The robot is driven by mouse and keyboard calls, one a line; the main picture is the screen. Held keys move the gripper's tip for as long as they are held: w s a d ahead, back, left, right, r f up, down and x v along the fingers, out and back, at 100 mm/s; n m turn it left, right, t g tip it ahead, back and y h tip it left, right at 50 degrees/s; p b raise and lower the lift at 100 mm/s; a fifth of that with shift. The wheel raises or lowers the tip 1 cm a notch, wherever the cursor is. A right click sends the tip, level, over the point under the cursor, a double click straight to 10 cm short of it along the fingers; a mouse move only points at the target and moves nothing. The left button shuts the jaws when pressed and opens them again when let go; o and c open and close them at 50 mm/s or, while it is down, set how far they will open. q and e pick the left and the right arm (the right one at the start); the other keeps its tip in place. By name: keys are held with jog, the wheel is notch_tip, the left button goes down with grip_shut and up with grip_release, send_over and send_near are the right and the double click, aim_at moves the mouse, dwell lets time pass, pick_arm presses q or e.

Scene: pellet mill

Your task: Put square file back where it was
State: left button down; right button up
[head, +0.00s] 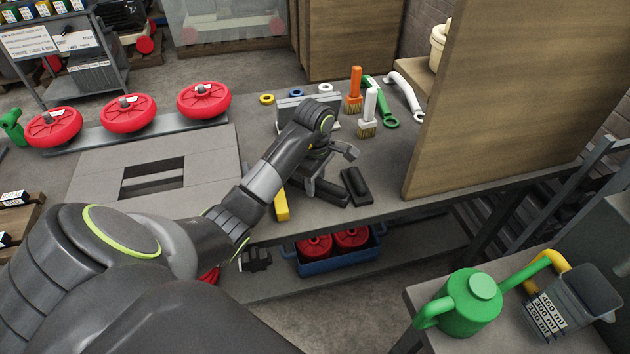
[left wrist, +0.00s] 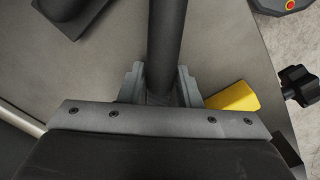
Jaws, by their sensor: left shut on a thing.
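The thing I take as the square file is a long dark bar (left wrist: 167,45) in the left wrist view. My left gripper (left wrist: 162,93) is shut on it, with one grey finger on each side. In the head view my left gripper (head: 312,180) is low over the grey workbench, and a dark bar (head: 331,193) shows beside it. I cannot tell whether the bar touches the bench. Its far end in the left wrist view runs out of the picture, and my gripper hides part of it. My right gripper is not in view.
A black block (head: 356,187) lies just right of the gripper, and a yellow piece (head: 281,206) lies left. A wooden panel (head: 510,95) bounds the right. Red wheels (head: 127,112) are at left.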

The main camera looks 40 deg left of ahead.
pick_arm(q)
jog(key=shift+f, duration=0.1)
dwell(0.3)
grip_release()
dwell(0.7)
dwell(0.4)
jog(key=shift+r+p, duration=4.4)
jog(key=shift+r, duration=0.15)
